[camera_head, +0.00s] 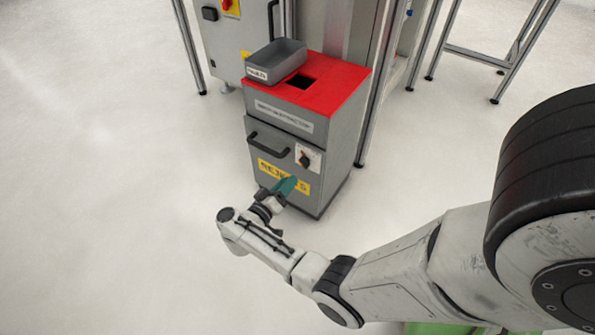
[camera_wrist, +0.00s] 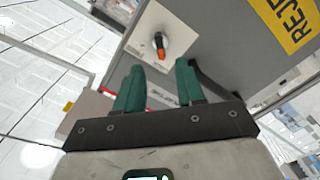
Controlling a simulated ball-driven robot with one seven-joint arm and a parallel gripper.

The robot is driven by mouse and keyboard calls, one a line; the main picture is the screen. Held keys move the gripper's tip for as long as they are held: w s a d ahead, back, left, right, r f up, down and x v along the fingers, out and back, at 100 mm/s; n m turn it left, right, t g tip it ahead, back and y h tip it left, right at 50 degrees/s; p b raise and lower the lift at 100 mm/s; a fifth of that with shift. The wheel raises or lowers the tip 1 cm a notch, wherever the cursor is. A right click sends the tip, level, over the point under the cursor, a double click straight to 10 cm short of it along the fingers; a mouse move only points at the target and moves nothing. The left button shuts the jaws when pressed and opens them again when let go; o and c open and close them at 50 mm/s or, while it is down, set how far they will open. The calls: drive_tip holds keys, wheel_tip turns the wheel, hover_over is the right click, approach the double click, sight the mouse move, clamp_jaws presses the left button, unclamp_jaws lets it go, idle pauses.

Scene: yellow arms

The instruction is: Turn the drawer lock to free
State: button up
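The drawer lock is a dark rotary knob (camera_head: 305,160) on a white plate on the front of the grey reject cabinet (camera_head: 335,160), right of the drawer handle (camera_head: 268,143). In the wrist view the knob (camera_wrist: 160,46) shows a black grip with an orange end. My gripper (camera_head: 289,185) has teal fingers and is in front of the cabinet, a little below the knob. In the wrist view my gripper (camera_wrist: 159,68) is open and empty, with the knob beyond the fingertips. The fingers look apart from the knob.
A yellow reject label (camera_head: 270,168) is below the handle, partly behind my fingers. A grey tray (camera_head: 276,60) sits on the red top (camera_head: 325,88), beside a square opening. Metal frame posts stand behind and right. The floor at left is clear.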

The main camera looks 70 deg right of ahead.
sight(302, 165)
drive_tip(key=shift+b+x, duration=1.15)
drive_tip(key=shift+x, duration=2.85)
drive_tip(key=shift+w, duration=0.1)
drive_tip(key=shift+c, duration=0.4)
clamp_jaws()
